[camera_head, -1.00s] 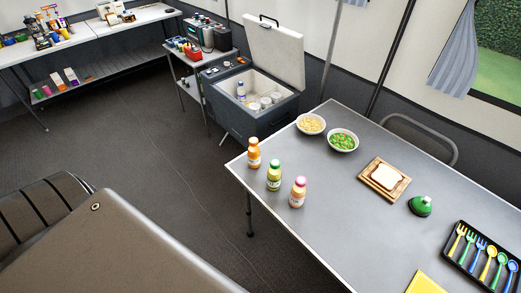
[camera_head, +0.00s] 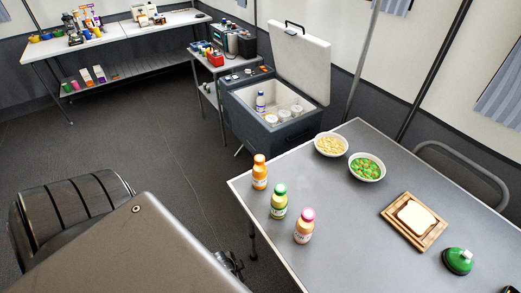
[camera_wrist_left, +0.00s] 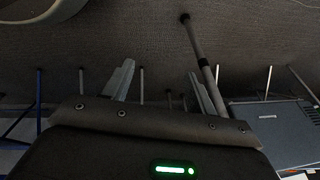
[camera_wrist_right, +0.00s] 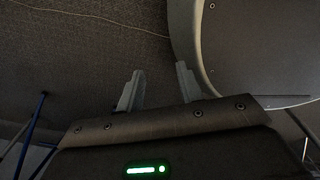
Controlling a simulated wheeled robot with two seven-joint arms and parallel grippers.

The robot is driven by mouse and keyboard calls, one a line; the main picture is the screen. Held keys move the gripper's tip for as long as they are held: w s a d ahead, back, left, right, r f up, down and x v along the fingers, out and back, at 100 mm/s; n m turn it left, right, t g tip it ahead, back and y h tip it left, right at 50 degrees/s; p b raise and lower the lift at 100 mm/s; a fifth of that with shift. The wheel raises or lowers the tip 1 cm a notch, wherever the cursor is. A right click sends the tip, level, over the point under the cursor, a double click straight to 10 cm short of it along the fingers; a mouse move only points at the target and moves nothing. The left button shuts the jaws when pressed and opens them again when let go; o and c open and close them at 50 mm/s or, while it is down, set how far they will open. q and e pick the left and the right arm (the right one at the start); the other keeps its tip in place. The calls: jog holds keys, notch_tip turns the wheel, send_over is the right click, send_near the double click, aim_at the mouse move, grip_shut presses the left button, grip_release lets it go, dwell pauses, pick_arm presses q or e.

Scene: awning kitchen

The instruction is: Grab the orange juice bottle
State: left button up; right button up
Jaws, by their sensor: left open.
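The orange juice bottle (camera_head: 260,173), with an orange cap and white label, stands upright near the left corner of the grey table (camera_head: 330,240) in the head view. No gripper touches it. My left gripper (camera_wrist_left: 160,70) is open and empty in the left wrist view, with dark floor and a table leg beyond its fingers. My right gripper (camera_wrist_right: 160,68) is open and empty in the right wrist view, over dark floor. The bottle is in neither wrist view. A dark mechanical part, apparently mine, shows below the table's left edge in the head view.
A green-capped bottle (camera_head: 279,202) and a pink-capped bottle (camera_head: 304,226) stand close by in a row. Bowls of chips (camera_head: 331,146) and vegetables (camera_head: 367,168), plus a bread board (camera_head: 438,228), are farther right. An open cooler (camera_head: 262,133) stands behind the table.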

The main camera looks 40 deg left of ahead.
aim_at(256, 161)
pick_arm(q)
jog(key=w+a+r+m+t+h+b, duration=0.1)
jog(key=w+a+r+m+t+b, duration=0.3)
jog(key=r+m, duration=0.8)
jog(key=w+a+r+m+t, duration=0.25)
jog(key=w+r+m, duration=0.35)
jog(key=r+m, duration=0.6)
jog(key=w+a+r+m+t+h+b, duration=0.1)
jog(key=w+a+r+m+t+b, duration=0.2)
jog(key=r+m, duration=0.85)
jog(key=w+n, duration=0.1)
jog(key=w, duration=0.1)
jog(key=w+r+n, duration=0.1)
jog(key=w, duration=0.1)
jog(key=w+n, duration=0.1)
jog(key=w, duration=0.1)
jog(key=shift+a+r, duration=0.15)
jog(key=shift+r, duration=0.25)
jog(key=shift+w+f, duration=0.1)
jog(key=shift+w, duration=0.25)
jog(key=x, duration=0.4)
jog(key=shift+w+f, duration=0.2)
jog(key=shift+w, duration=0.1)
pick_arm(e)
notch_tip(256, 161, down, 8)
jog(key=w+d, duration=0.1)
jog(key=d, duration=0.1)
jog(key=shift+w+d+r, duration=0.15)
jog(key=shift+w+d, duration=0.15)
jog(key=shift+d, duration=0.1)
